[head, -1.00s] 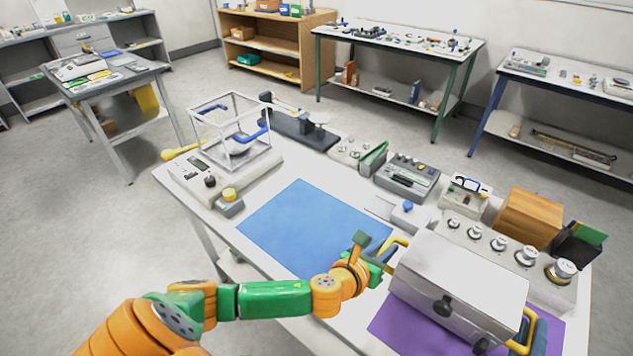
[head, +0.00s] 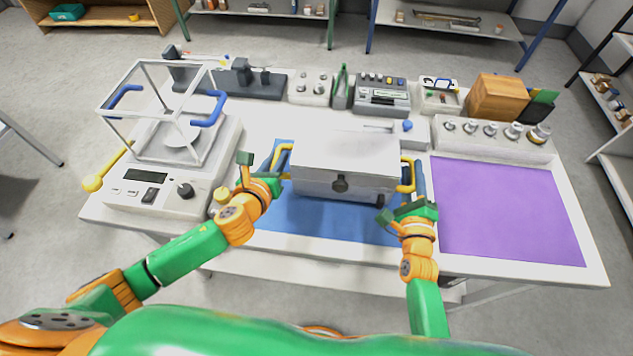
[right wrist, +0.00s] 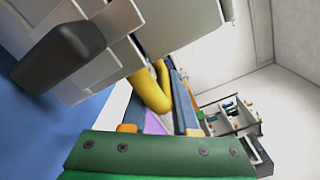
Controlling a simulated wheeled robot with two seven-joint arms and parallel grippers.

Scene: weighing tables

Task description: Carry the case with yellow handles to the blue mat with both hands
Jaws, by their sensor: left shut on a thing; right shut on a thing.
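The grey case (head: 345,165) with yellow handles is over the blue mat (head: 320,215), towards its back part. Whether its underside touches the mat I cannot tell. My left gripper (head: 270,174) is shut on the left yellow handle (head: 284,158). My right gripper (head: 412,195) is shut on the right yellow handle (head: 407,174). The case looks about level. In the right wrist view the case (right wrist: 165,25) fills the top left, with the yellow handle (right wrist: 148,90) beside the green jaw part and the blue mat (right wrist: 35,125) at the left.
A purple mat (head: 505,210) lies bare at the right. A balance (head: 170,180) with a glass-frame enclosure stands left of the blue mat. A row of weights (head: 495,140), a wooden block (head: 497,97) and several instruments stand along the back. The mat's front part is clear.

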